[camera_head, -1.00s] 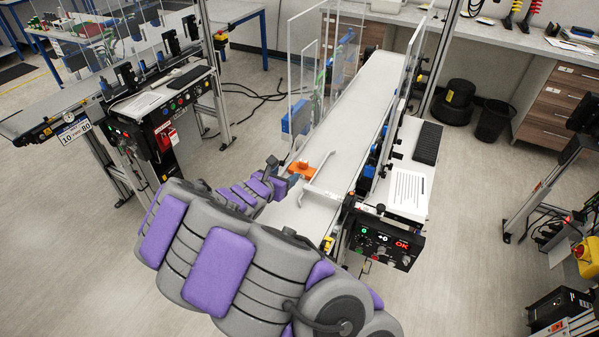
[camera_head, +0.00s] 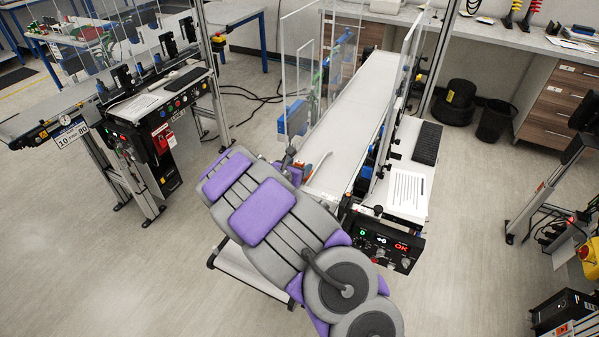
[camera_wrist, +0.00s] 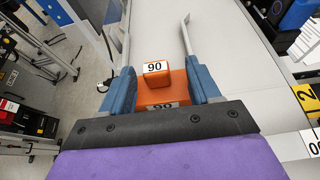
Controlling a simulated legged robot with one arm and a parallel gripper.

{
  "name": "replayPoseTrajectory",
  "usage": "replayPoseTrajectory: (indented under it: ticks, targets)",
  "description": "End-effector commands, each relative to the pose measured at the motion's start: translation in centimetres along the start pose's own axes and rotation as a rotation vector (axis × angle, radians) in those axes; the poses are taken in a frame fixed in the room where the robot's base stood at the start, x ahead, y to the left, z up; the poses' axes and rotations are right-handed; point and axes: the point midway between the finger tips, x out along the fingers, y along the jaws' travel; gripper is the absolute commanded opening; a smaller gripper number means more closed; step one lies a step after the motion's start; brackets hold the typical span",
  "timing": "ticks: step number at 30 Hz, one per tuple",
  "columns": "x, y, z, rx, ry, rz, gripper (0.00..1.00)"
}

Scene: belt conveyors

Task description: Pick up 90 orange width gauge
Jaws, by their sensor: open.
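The orange width gauge (camera_wrist: 156,92) marked 90 lies on the white conveyor belt (camera_wrist: 223,56). In the wrist view it sits between the two blue fingers of my gripper (camera_wrist: 162,88), which is open around it. I cannot tell whether either finger touches it.
Clear upright panels (camera_head: 296,80) stand along the belt's left side. A control box (camera_head: 385,243) with lit displays is at the near right end. A paper sheet (camera_head: 407,189) and a black keyboard-like strip (camera_head: 427,144) lie to the right of the belt. The far belt is clear.

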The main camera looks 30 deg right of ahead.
Motion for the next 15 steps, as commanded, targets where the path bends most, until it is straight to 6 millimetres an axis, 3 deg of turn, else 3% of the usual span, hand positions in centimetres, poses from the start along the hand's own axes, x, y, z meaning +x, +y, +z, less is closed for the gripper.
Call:
replayPoseTrajectory:
  ticks: [6,15]
  targets:
    - [-0.35,0.36,-0.08,-0.002,-0.003,0.001,0.6]
    - [-0.21,0.26,-0.08,-0.001,-0.001,0.001,0.31]
